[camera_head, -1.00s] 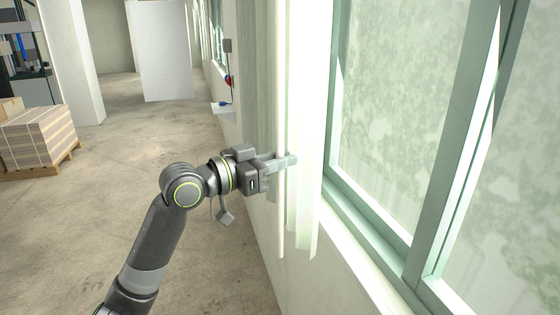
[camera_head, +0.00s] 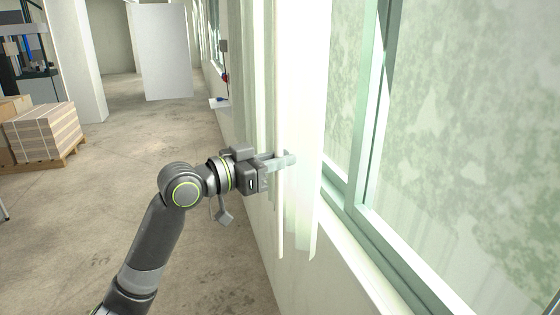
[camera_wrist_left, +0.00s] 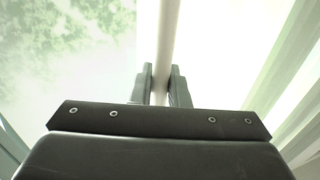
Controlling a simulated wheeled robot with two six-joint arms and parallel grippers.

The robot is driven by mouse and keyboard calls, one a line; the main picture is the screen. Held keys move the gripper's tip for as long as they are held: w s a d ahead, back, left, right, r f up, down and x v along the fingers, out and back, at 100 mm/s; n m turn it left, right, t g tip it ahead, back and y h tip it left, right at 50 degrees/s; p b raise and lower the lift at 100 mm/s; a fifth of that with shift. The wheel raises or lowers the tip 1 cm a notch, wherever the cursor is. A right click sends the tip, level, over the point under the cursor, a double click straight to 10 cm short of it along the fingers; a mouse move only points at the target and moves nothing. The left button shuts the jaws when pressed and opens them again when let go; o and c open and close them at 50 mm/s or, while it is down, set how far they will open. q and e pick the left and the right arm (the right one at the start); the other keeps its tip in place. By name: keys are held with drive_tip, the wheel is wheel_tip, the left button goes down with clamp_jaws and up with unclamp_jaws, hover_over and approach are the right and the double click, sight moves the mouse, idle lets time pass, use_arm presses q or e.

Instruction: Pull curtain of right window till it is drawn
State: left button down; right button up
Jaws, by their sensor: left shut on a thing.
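The pale, nearly white curtain (camera_head: 303,110) hangs in folds along the left side of the window (camera_head: 440,150) in the head view. The window has a green frame, and most of its glass shows bare to the right of the curtain. My left gripper (camera_head: 284,161) is shut on the curtain's edge at about mid-height. My right gripper is not in view.
The wall below the sill (camera_head: 350,285) runs close along my right. A stack of boards on a pallet (camera_head: 42,136) stands at the left. A white panel (camera_head: 165,52) stands farther back. The concrete floor (camera_head: 125,150) between is clear.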

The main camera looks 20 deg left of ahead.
use_arm(q)
drive_tip(key=c, duration=1.5)
unclamp_jaws()
drive_tip(key=shift+s, duration=0.1)
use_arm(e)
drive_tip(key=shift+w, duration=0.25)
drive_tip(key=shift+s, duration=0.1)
